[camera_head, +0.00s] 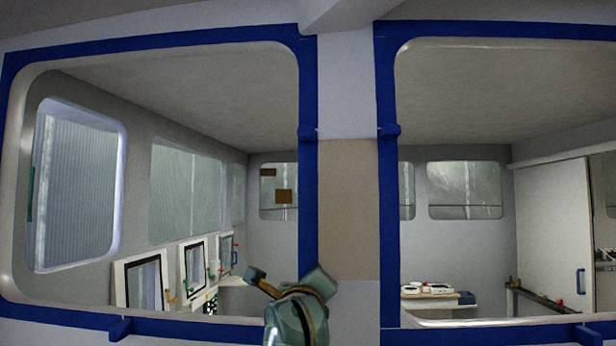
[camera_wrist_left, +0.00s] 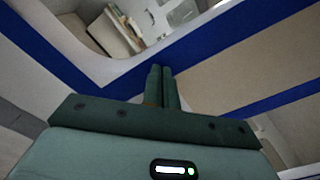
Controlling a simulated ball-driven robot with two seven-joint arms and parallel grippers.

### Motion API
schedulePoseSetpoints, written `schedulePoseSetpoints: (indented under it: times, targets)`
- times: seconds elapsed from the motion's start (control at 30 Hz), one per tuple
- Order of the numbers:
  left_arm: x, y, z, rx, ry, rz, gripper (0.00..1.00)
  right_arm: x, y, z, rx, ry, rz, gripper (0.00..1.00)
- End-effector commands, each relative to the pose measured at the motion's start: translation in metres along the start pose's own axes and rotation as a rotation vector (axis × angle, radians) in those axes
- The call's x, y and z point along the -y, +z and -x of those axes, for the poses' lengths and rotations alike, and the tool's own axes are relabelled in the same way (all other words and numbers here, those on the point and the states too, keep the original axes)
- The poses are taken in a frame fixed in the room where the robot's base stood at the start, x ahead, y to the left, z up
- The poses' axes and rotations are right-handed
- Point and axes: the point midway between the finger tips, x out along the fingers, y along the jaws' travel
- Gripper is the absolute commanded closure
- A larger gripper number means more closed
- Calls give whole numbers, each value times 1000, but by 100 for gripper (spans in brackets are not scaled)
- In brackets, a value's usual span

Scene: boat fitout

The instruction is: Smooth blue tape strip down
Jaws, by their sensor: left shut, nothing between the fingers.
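Blue tape (camera_head: 309,200) frames the left window, and a second blue tape border (camera_head: 386,90) frames the right window. Short blue ends stick out at the middle uprights and along the bottom strips. My left gripper (camera_head: 300,300) is in front of the lower right corner of the left window; its fingers are hard to make out there. In the left wrist view my left gripper (camera_wrist_left: 161,72) is shut and empty, its fingertips in front of the blue tape (camera_wrist_left: 190,45) near a corner. I cannot tell whether they touch it. My right gripper is out of view.
A beige panel (camera_head: 349,210) lies between the two windows. Through the openings I see a cabin with white-framed panels (camera_head: 141,285), a small table (camera_head: 430,303) with white items, and a pale door (camera_head: 552,225). The wall around the upper tape is clear.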

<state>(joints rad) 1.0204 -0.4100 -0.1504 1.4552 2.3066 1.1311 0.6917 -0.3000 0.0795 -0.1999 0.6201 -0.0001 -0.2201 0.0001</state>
Motion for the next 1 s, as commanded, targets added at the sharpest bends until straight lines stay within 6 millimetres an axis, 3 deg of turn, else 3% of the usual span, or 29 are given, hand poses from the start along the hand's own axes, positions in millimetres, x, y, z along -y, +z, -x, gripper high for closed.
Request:
schedulePoseSetpoints:
  times: [0.3, 0.6, 1.0]
  targets:
    - [-1, -1, 1, 0, 0, 0, 100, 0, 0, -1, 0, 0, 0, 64]
    - [-13, -14, -2, -1, 1, 1, 100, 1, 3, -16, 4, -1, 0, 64]
    - [-12, -12, 6, 0, 1, 0, 100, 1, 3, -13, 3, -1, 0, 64]
